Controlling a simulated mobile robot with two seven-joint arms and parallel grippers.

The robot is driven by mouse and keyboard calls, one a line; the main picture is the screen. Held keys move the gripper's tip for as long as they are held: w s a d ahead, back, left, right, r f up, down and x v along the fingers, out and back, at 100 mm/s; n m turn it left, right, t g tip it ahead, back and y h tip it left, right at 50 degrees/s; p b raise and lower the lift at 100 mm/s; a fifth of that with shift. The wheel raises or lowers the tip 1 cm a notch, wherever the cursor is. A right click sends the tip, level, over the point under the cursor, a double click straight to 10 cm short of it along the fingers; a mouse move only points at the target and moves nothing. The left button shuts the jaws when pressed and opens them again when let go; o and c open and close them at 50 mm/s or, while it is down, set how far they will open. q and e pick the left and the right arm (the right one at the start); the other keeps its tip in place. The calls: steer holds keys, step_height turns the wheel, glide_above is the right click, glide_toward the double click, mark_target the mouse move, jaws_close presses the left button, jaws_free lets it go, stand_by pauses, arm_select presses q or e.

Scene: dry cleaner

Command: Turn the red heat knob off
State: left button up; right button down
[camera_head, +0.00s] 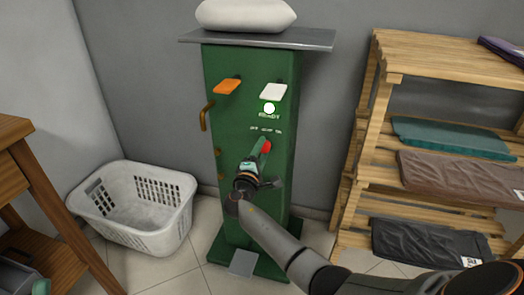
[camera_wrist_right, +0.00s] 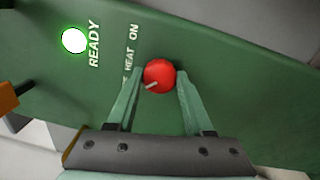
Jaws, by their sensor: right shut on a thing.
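The red heat knob (camera_wrist_right: 159,75) is on the front of the green press column (camera_head: 225,150), below the labels "HEAT" and "ON". It also shows in the head view (camera_head: 266,146). My right gripper (camera_wrist_right: 158,84) has its two teal fingers on either side of the knob and is shut on it. The knob's pale pointer line slants to the lower left in the wrist view, toward the label end opposite "ON". The finger partly hides the label there. The green-lit "READY" lamp (camera_wrist_right: 74,40) is above; it also shows in the head view (camera_head: 269,108). My left gripper is not in view.
A brass handle (camera_head: 205,116) is at the column's left edge. A white basket (camera_head: 137,232) stands left, a wooden rack (camera_head: 425,60) with folded garments right. A grey pedal (camera_head: 243,263) is below.

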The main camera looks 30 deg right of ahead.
steer(key=shift+c, duration=1.4)
jaws_free()
steer(key=p+v, duration=0.3)
steer(key=v, duration=0.9)
steer(key=shift+a, duration=0.25)
